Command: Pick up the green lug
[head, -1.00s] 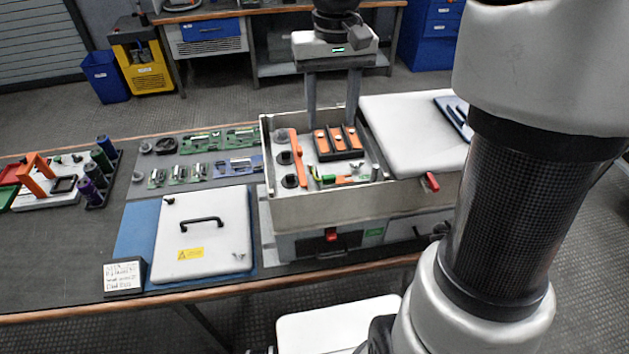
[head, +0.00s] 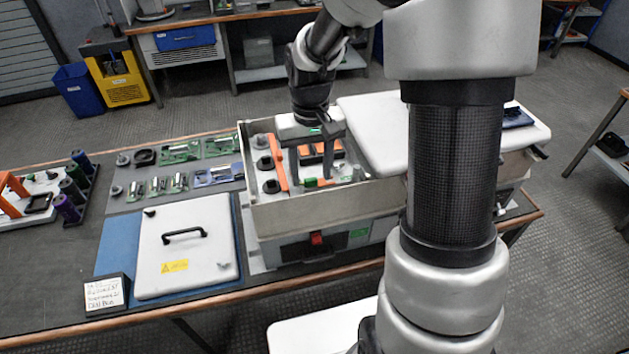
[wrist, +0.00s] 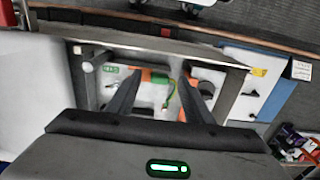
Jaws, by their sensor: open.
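The green lug (head: 311,183) is a small green piece inside the open grey cabinet box (head: 330,208), next to an orange part. In the wrist view the green lug (wrist: 160,79) shows between my fingers, with a green-yellow lead hanging beside it. My gripper (head: 323,180) is open and points down into the box, one finger on each side of the lug. In the wrist view my gripper (wrist: 159,82) holds nothing. I cannot tell the exact height of the fingertips above the lug, or whether they touch anything.
The box walls stand close around my gripper. An orange bar (head: 277,162), black round posts and orange-topped blocks (head: 318,150) are inside. A white door panel (head: 187,250) with a black handle lies left on the bench.

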